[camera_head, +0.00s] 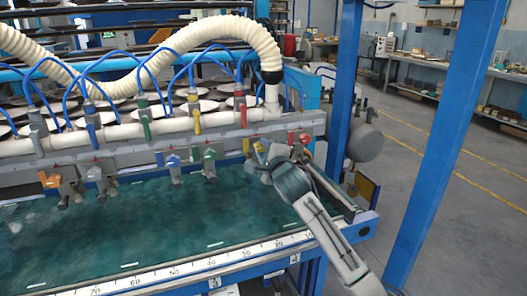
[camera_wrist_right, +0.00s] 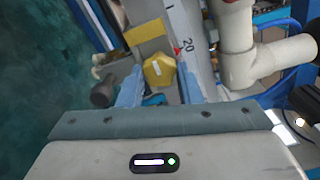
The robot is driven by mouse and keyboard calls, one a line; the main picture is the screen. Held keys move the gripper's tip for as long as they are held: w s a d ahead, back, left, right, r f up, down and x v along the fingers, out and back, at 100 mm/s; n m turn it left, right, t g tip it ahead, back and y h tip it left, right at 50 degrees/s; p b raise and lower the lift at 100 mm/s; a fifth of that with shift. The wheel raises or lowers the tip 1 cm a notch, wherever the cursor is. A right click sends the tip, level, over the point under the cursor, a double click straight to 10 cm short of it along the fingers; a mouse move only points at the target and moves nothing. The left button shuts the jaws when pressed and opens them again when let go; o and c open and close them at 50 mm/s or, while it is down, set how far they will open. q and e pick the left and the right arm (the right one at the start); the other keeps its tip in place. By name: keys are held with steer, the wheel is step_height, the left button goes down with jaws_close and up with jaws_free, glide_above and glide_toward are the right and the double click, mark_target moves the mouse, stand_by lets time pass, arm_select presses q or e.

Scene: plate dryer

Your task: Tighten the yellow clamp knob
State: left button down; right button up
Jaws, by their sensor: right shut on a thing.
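The yellow clamp knob (camera_wrist_right: 159,70) shows in the right wrist view, on a clamp at the rail beside the green bed. It also shows small in the head view (camera_head: 260,148), partly hidden behind my gripper. My right gripper (camera_wrist_right: 159,82) has one blue-grey finger on each side of the knob and is shut on it. In the head view my right gripper (camera_head: 257,164) reaches in from the lower right to this clamp. How far the knob is turned cannot be told. My left gripper is in neither view.
Other clamps with orange (camera_head: 49,180), blue (camera_head: 173,161) and green (camera_head: 209,155) knobs line the rail to the left. Coloured valves and blue hoses sit above. A blue post (camera_head: 347,80) stands right of the rail. The green bed (camera_head: 150,230) is clear in front.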

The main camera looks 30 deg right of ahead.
steer(key=o, duration=1)
steer(key=shift+c, duration=0.2)
steer(key=shift+s, duration=0.2)
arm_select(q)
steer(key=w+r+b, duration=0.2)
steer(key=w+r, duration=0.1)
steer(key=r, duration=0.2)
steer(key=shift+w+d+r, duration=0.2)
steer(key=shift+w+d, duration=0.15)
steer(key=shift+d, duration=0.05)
arm_select(e)
steer(key=v, duration=1)
steer(key=shift+s, duration=0.2)
